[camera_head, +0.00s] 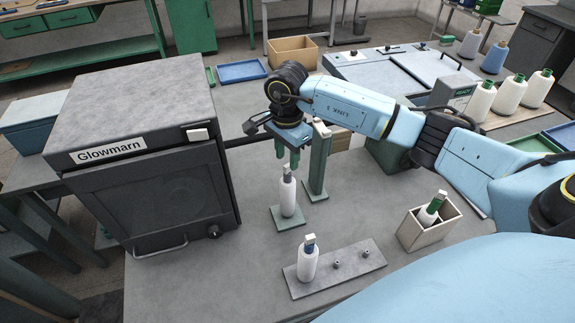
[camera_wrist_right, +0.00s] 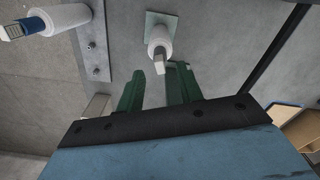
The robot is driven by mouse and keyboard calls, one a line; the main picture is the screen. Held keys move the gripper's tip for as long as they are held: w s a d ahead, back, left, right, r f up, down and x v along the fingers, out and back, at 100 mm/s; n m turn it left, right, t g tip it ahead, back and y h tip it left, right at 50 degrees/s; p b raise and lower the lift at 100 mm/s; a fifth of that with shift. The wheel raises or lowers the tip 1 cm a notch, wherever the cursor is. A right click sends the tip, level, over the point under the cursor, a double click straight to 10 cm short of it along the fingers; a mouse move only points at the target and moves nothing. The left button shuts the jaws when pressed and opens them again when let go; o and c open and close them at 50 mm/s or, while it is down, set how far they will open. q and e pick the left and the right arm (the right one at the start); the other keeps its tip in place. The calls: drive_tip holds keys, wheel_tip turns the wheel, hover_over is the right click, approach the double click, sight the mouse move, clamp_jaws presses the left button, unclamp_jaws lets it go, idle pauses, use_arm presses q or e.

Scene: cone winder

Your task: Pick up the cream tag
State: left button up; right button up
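My right gripper (camera_head: 287,155) points down just above a white yarn cone (camera_head: 288,196) on a small green base (camera_head: 300,218). A pale tag (camera_head: 287,169) stands on this cone's top; it also shows in the right wrist view (camera_wrist_right: 159,66), near the gap between my green fingers (camera_wrist_right: 159,78). The fingers are apart and I see nothing held. Other pale tags top a cone (camera_head: 308,265) on the grey plate (camera_head: 354,265) and a bobbin in the wooden box (camera_head: 415,239). I cannot tell for sure which is the cream one. My left gripper is out of view.
A green post (camera_head: 319,165) with a pale top stands close right of the gripper. The dark Glowmarn machine (camera_head: 150,150) stands left. The grey plate has two bare pegs. The table (camera_head: 220,275) is clear at front left.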

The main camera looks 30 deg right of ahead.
sight(287, 165)
drive_tip(key=shift+d+f, duration=0.1)
drive_tip(key=shift+f, duration=1.3)
drive_tip(key=c, duration=0.8)
wheel_tip(287, 165, up, 13)
